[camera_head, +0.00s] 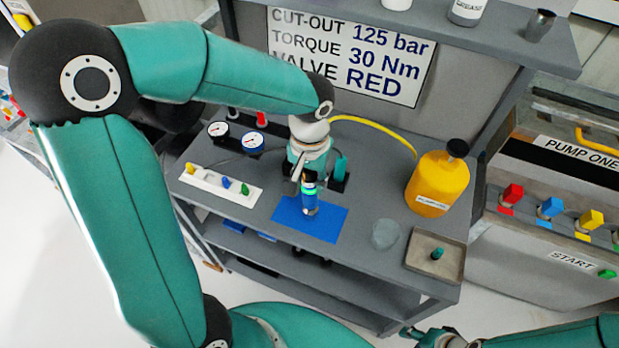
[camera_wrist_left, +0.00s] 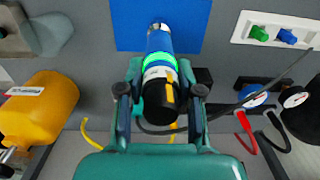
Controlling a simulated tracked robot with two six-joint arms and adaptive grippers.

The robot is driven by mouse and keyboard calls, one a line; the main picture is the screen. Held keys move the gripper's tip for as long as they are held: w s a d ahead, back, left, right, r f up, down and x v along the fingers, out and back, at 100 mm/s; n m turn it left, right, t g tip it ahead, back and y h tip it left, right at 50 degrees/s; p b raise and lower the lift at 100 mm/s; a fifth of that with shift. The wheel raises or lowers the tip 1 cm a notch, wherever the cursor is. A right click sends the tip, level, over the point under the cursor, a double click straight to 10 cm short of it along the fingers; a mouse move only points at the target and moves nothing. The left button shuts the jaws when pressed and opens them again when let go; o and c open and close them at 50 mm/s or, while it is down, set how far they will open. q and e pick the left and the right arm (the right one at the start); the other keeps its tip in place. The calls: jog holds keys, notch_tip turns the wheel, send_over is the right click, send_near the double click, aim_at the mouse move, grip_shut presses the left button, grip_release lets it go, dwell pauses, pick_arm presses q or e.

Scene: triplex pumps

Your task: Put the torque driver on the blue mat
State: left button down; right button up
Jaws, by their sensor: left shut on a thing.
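The torque driver (camera_head: 310,199) is blue with a bright green band and a white part. My left gripper (camera_head: 308,178) is shut on it. In the left wrist view the driver (camera_wrist_left: 160,60) sits between the two fingers (camera_wrist_left: 160,92), its tip pointing over the blue mat (camera_wrist_left: 190,35). In the head view the blue mat (camera_head: 328,224) lies flat on the grey bench, and the driver's lower end is in front of it. I cannot tell whether the tip touches the mat. My right gripper (camera_head: 432,335) shows only partly at the bottom edge; its fingers are unclear.
A white strip with coloured valves (camera_head: 222,187) lies left of the mat, with two gauges (camera_head: 236,137) behind. A yellow bottle (camera_head: 438,185), a clear round dish (camera_head: 385,234) and a tray (camera_head: 447,263) with a small green item stand to the right.

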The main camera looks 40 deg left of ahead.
pick_arm(q)
jog(key=c, duration=0.7)
grip_release()
jog(key=shift+f, duration=0.1)
jog(key=shift+c, duration=0.2)
notch_tip(320, 180, up, 12)
jog(key=shift+r, duration=0.1)
